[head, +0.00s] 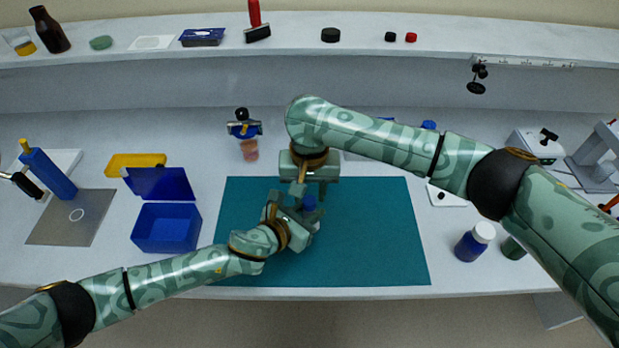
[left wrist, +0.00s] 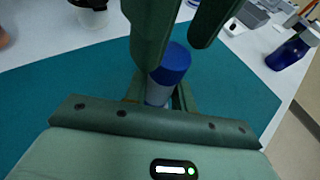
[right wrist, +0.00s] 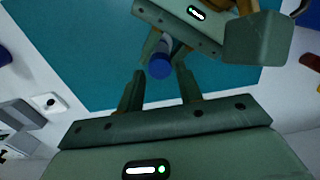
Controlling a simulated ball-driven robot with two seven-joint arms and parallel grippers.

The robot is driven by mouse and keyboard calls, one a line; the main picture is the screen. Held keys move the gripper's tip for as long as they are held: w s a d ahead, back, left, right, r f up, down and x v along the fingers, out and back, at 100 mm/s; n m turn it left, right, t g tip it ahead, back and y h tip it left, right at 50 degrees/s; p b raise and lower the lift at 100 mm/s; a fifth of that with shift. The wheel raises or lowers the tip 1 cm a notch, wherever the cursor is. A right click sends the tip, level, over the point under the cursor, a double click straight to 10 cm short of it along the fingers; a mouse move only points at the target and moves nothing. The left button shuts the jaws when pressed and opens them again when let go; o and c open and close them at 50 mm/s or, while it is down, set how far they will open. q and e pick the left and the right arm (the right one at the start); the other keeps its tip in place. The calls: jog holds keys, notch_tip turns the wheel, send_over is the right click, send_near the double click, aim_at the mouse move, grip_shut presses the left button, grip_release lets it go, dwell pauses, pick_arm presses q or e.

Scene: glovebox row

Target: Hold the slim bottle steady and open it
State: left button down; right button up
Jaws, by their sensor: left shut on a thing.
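The slim bottle stands on the teal mat (head: 370,240), mostly hidden by my grippers. Its blue cap (head: 309,203) shows in the head view; the left wrist view shows the cap (left wrist: 172,62) above a paler body (left wrist: 157,93). My left gripper (head: 298,216) is shut on the bottle's body below the cap. My right gripper (head: 312,190) points down from above. Its two fingers are apart, with the cap (right wrist: 159,68) seen between the tips in the right wrist view. The fingers look clear of the cap.
An open blue box (head: 165,228) and yellow tray (head: 135,164) lie left of the mat. A blue bottle with a white lid (head: 474,243) stands to its right. A shelf (head: 280,45) with small items runs along the back.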

jog(key=shift+f, duration=1.15)
grip_shut()
jog(key=shift+o, duration=1.5)
grip_release()
jog(key=shift+r, duration=0.15)
notch_tip(320, 180, up, 4)
jog(key=shift+r, duration=0.15)
pick_arm(q)
jog(key=c, duration=1.1)
grip_release()
